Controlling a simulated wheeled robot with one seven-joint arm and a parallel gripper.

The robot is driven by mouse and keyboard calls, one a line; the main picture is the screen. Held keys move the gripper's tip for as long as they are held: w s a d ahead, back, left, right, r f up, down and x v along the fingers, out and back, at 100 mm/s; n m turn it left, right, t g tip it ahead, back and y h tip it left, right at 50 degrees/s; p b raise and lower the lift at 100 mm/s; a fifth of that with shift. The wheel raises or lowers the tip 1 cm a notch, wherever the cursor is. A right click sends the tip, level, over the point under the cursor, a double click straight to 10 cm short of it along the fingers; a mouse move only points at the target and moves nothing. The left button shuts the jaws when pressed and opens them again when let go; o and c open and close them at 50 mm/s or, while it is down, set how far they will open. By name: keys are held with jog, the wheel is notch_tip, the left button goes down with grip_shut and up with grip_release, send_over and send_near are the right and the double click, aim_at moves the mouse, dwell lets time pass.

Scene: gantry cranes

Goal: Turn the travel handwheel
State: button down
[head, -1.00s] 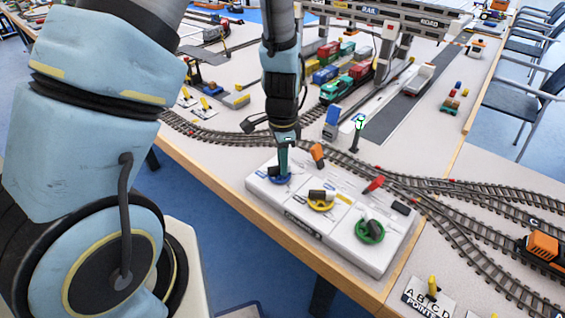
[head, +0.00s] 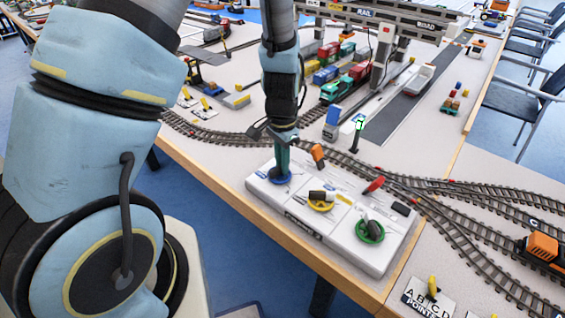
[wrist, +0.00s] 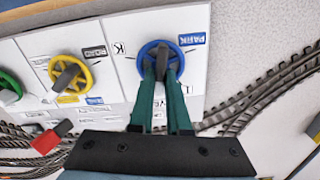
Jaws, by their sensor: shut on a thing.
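A blue handwheel (head: 274,181) sits at the left end of the white control box (head: 262,199). In the wrist view the blue wheel (wrist: 177,52) lies beside a blue PARK label, with other small labels around it. My gripper (head: 283,170) points down onto this wheel. I cannot read the word travel on any label.
A yellow handwheel (head: 321,208) and a green handwheel (head: 370,238) stand on the same box. An orange lever (head: 317,152) and a red lever (head: 374,184) rise at its back edge. Rail track (head: 232,140) runs close behind, with a green signal post (head: 356,135).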

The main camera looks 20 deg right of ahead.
jog(key=n, duration=0.4)
jog(key=shift+w+a+n, duration=0.1)
jog(key=shift+w+n, duration=0.05)
jog(key=shift+n, duration=0.15)
jog(key=shift+w+a+n+p, duration=0.15)
jog(key=shift+n+p, duration=0.3)
jog(key=shift+n, duration=1.85)
jog(key=c, duration=0.9)
grip_release()
notch_tip(320, 180, up, 11)
jog(key=shift+f+b, duration=0.1)
jog(key=shift+b, duration=0.55)
jog(key=shift+o, duration=0.2)
